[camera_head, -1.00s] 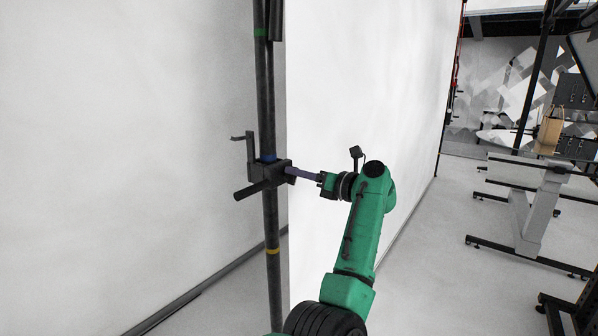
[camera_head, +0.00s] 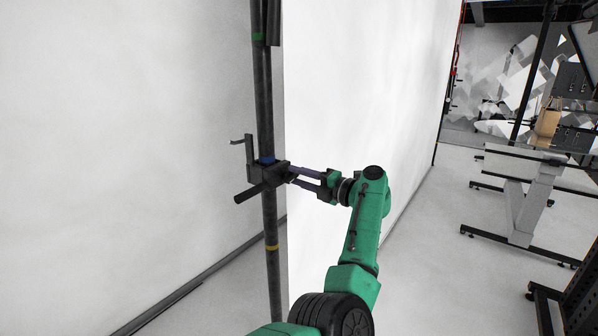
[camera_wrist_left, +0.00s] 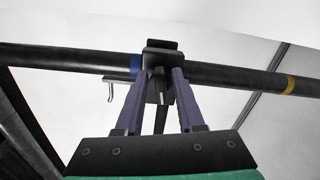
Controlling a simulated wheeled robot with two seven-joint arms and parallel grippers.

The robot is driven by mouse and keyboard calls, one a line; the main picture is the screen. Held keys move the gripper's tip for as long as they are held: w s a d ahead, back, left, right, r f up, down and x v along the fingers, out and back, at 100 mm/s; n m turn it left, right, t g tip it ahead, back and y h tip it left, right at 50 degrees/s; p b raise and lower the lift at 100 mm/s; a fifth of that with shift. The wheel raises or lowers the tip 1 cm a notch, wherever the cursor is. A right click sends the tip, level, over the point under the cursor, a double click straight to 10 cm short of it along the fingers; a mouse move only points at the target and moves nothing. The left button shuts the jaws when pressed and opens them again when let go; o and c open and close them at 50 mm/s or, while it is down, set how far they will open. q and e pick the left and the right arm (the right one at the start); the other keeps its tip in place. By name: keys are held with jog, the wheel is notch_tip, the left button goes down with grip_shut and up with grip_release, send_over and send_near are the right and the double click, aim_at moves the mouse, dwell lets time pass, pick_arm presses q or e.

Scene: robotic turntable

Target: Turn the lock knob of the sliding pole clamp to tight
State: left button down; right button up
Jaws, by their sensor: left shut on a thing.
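The black sliding clamp (camera_head: 268,174) sits around a dark upright pole (camera_head: 264,105), just below a blue band. A dark bar sticks out to its left, and an upright bracket with a hook rises beside it. My left gripper (camera_head: 290,173) reaches the clamp's right side with its two purple fingers one above the other. In the left wrist view the clamp (camera_wrist_left: 162,46) is straight ahead, and the dark lock knob (camera_wrist_left: 157,84) lies between the fingertips of the gripper (camera_wrist_left: 158,74). The gripper is shut on the knob. The knob's marks cannot be read. My right gripper is not in view.
The pole also carries a green band (camera_head: 259,37) above and a yellow band (camera_head: 272,247) below. White panels (camera_head: 350,90) stand behind the pole. A grey-legged table (camera_head: 525,200) stands far right. The floor between is clear.

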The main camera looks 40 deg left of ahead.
pick_arm(q)
jog(key=shift+m+p, duration=0.55)
jog(key=shift+m, duration=0.55)
jog(key=c, duration=0.9)
grip_release()
jog(key=shift+f, duration=0.1)
jog(key=shift+o, duration=0.2)
jog(key=d+b, duration=0.5)
jog(key=d, duration=0.9)
jog(key=shift+w+d, duration=0.15)
jog(key=shift+d, duration=0.05)
